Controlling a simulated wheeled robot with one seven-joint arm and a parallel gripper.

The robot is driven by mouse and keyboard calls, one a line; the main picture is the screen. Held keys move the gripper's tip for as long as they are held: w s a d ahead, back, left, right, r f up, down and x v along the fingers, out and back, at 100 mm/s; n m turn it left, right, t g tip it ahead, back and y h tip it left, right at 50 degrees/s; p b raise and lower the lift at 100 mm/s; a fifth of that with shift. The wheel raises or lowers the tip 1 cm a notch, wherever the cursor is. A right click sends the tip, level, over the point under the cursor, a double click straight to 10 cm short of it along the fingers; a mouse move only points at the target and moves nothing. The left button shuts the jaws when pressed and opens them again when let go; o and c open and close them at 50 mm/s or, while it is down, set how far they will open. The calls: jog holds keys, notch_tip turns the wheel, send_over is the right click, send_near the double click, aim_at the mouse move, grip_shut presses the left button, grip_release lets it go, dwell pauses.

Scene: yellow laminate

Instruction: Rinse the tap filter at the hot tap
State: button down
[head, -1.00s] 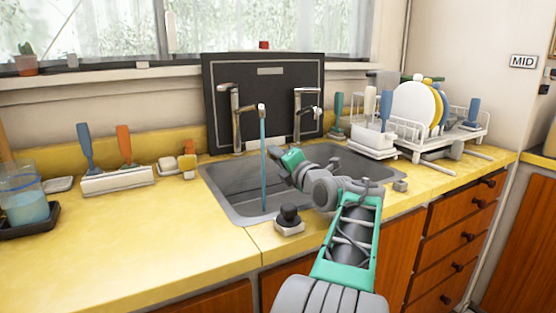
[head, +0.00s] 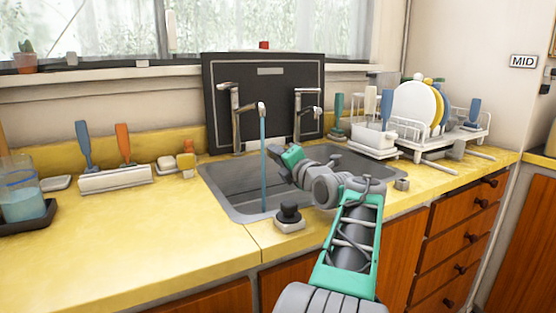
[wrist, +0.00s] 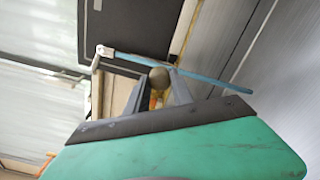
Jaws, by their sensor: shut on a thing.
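My gripper (head: 275,152) is over the left part of the sink, close beside the running water. In the wrist view its fingers (wrist: 158,92) are shut on a small round brownish piece, likely the tap filter (wrist: 160,78). The filter is hard to make out in the head view. A blue water stream (head: 264,160) falls from the left tap (head: 236,118) into the sink. In the wrist view the stream (wrist: 205,80) passes right at the filter's edge; I cannot tell whether they touch. The right tap (head: 299,112) shows no water. No hot marking is readable.
The steel sink (head: 228,203) has a black-knobbed item (head: 289,214) at its front rim. A dark board (head: 263,82) stands behind the taps. A dish rack (head: 455,133) is at right, a brush holder (head: 115,179) and jug (head: 22,200) at left. The front left counter is clear.

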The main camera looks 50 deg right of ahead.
dwell(0.3)
jog(key=x, duration=0.6)
jog(key=shift+w, duration=0.35)
jog(key=shift+b, duration=0.35)
dwell(2.2)
jog(key=b+v, duration=0.6)
jog(key=shift+s, duration=0.35)
jog(key=shift+r, duration=0.1)
dwell(0.7)
